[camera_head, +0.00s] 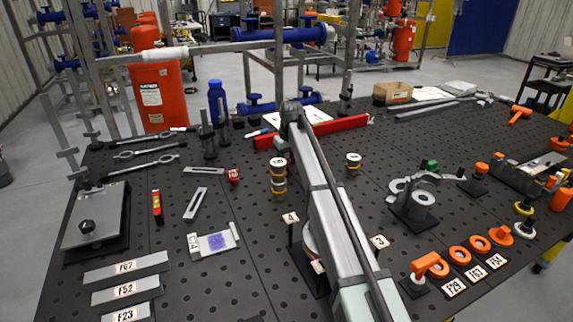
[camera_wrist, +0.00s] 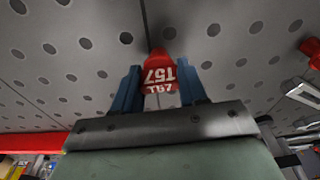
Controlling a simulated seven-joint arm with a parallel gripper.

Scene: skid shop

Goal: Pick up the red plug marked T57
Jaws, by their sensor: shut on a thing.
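The red plug (camera_wrist: 160,66) with white T57 lettering is in the wrist view, between the two blue fingers of my gripper (camera_wrist: 160,82). The fingers are shut on it, one on each side. The lettering faces the camera. I cannot tell whether the plug is clear of the perforated table top. In the head view my arm's far end is near the red bar, and the held plug is hidden there.
Another small red plug (camera_head: 233,175) stands on the black perforated table (camera_head: 160,225), left of my arm. A red bar (camera_head: 335,127) lies behind. Stacked yellow-and-black rings (camera_head: 278,175) stand close to the arm. Labelled grey bars (camera_head: 128,267) lie front left.

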